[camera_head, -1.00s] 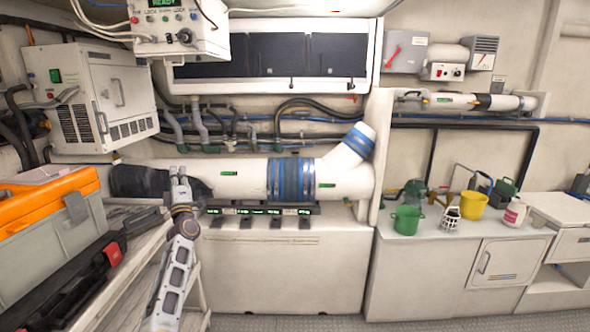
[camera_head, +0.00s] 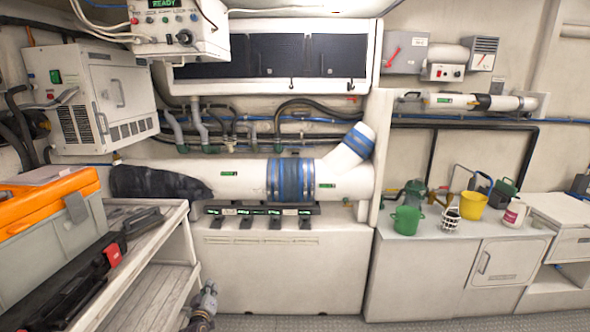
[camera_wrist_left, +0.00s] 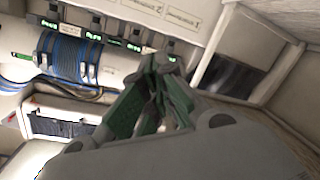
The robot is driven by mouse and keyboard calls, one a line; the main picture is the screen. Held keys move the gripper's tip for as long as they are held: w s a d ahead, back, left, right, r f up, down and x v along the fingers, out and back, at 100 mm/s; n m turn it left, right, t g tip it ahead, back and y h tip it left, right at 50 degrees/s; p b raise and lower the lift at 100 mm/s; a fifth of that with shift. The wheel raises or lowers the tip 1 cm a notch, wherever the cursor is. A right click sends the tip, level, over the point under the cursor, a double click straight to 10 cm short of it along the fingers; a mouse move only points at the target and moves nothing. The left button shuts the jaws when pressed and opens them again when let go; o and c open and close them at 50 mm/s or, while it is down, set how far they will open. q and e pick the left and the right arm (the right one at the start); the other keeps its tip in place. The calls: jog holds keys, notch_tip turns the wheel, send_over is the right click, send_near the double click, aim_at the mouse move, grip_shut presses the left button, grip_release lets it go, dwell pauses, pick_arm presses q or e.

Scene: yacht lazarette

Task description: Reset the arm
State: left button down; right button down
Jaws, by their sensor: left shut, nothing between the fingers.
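My left gripper (camera_head: 209,288) is low in the head view, beside the grey shelf cart and in front of the lower white cabinet. It points upward, and only its end and a bit of the wrist show above the bottom edge. In the left wrist view its fingers (camera_wrist_left: 162,62) are closed together at the tips, with nothing between them. My right gripper is not in the head view.
The shelf cart (camera_head: 185,222) stands at left with an orange-lidded toolbox (camera_head: 45,205) on it. A wide white pipe with blue bands (camera_head: 290,180) runs above the white cabinet (camera_head: 280,270). A counter at right holds a green bucket (camera_head: 407,220) and a yellow bucket (camera_head: 473,205).

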pick_arm(q)
jog(key=s+d+f+m+g+h, duration=0.2)
jog(key=s+f+m+g, duration=0.5)
jog(key=s+f, duration=2.3)
jog(key=s+f+m+g, duration=0.1)
jog(key=s+f, duration=0.4)
jog(key=s, duration=0.7)
jog(key=s+a+f+m+g, duration=0.1)
jog(key=s+f+g, duration=0.3)
jog(key=s, duration=0.8)
jog(key=s+a+f+m+g+y, duration=0.1)
jog(key=s+f+g, duration=0.2)
jog(key=s+f, duration=0.4)
jog(key=shift+s+m, duration=0.4)
jog(key=shift+s, duration=2.65)
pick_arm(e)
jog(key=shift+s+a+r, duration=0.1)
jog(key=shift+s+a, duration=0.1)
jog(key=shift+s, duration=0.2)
